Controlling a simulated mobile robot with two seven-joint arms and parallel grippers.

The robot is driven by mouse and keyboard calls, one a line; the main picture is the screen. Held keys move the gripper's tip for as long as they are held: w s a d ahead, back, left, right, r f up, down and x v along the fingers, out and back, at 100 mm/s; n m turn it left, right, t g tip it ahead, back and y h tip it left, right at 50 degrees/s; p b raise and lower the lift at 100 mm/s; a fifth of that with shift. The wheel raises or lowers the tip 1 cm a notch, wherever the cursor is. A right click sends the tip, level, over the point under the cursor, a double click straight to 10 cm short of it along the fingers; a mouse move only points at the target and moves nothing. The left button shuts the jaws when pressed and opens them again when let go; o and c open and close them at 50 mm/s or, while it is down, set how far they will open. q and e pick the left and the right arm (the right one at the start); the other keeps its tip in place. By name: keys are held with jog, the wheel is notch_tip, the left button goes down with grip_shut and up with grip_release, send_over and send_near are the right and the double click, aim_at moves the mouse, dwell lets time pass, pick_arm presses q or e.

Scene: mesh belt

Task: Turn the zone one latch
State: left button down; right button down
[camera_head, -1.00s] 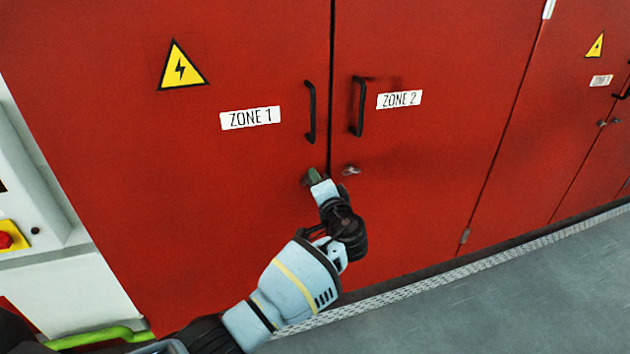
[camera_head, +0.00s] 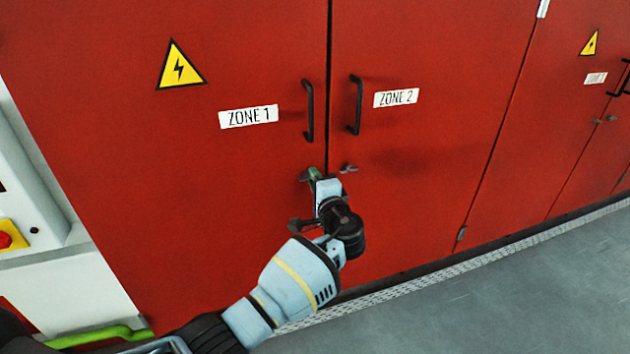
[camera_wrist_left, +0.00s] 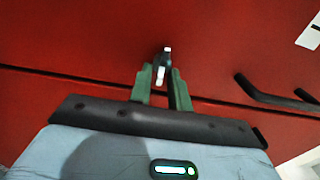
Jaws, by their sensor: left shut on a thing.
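The red Zone 1 door (camera_head: 200,200) carries a white "ZONE 1" label (camera_head: 248,116). Its small metal latch (camera_head: 303,177) sits at the door's right edge below the black handle, mostly hidden by my left gripper (camera_head: 313,174) in the head view. In the left wrist view the green fingers (camera_wrist_left: 163,80) are closed around the latch (camera_wrist_left: 164,62), with its pale metal tip showing between them. My left arm reaches in from the bottom left. My right gripper is not in view.
The Zone 2 door (camera_head: 420,150) stands to the right with its own latch (camera_head: 348,168) close beside my gripper. Black vertical handles (camera_head: 308,110) (camera_head: 356,104) stick out above both latches. A white unit with a red button (camera_head: 5,240) stands at the left. Grey floor (camera_head: 540,285) is clear.

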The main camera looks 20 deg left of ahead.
pick_arm(q)
jog(key=c, duration=1.3)
grip_release()
jog(key=v, duration=0.7)
jog(key=shift+s+d, duration=0.25)
jog(key=shift+s, duration=0.1)
